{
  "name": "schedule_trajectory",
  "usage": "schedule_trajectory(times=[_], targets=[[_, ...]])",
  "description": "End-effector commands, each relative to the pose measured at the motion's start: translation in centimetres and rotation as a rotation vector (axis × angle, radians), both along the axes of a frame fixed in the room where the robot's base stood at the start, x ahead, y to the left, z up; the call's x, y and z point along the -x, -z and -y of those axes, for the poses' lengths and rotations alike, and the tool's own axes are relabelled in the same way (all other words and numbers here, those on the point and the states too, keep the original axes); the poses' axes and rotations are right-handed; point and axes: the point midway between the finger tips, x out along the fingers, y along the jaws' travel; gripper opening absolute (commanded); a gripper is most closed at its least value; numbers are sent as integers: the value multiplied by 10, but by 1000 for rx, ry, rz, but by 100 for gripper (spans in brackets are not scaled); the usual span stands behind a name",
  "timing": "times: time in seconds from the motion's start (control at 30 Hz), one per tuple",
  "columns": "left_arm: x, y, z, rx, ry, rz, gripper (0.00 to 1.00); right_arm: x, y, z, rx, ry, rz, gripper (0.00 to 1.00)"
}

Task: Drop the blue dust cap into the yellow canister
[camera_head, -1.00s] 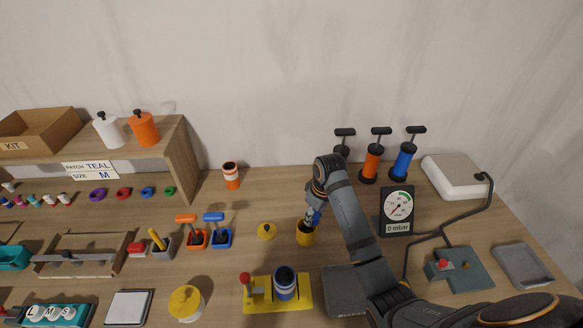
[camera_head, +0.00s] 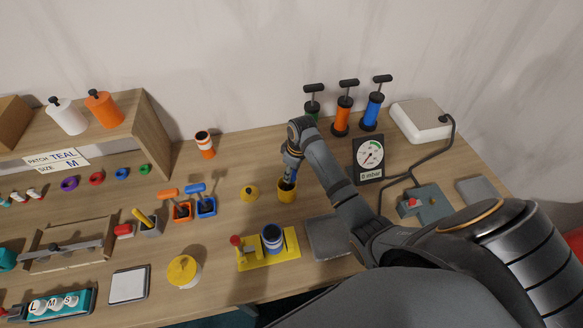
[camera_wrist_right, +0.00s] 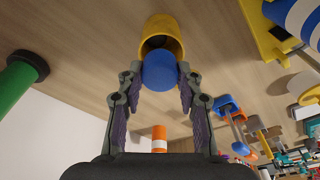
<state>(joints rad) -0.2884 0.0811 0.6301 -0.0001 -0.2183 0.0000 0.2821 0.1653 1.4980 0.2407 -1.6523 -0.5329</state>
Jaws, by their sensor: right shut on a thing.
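The blue dust cap (camera_wrist_right: 159,72) is a round blue piece pinched between the fingertips of my right gripper (camera_wrist_right: 158,75) in the right wrist view. The yellow canister (camera_wrist_right: 161,32) is a small open cup just beyond the cap. The cap covers part of its dark mouth; I cannot tell whether its lower edge is inside the rim. In the head view the canister (camera_head: 287,194) stands on the table under my right gripper (camera_head: 290,175), which hides the cap almost fully. My left gripper is not in view.
A yellow stand with a blue-and-white cylinder (camera_head: 273,238) is in front, beside a grey pad (camera_head: 328,238). Several pumps (camera_head: 342,115) and a gauge (camera_head: 369,160) stand behind and right. An orange-and-white cylinder (camera_head: 204,146) stands back left.

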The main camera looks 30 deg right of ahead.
Motion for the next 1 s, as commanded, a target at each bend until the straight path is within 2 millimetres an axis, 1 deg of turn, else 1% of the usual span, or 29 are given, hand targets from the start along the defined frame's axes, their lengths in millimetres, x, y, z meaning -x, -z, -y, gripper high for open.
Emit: schedule_trajectory(times=[0.2,0.23,0.4,0.43,0.67,0.77,0.87,1.0], targets=[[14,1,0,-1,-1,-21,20,0,1,0,0,0,0,19],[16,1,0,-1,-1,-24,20,0,1,0,0,0,0,37],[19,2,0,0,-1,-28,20,0,1,0,0,0,0,60],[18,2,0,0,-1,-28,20,0,1,0,0,0,0,62],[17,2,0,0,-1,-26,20,0,1,0,1,0,-1,62],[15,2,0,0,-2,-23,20,0,-3,0,1,0,1,62],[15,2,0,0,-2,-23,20,1,-18,2,2,0,3,62],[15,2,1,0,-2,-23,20,5,-51,5,3,1,5,62]])
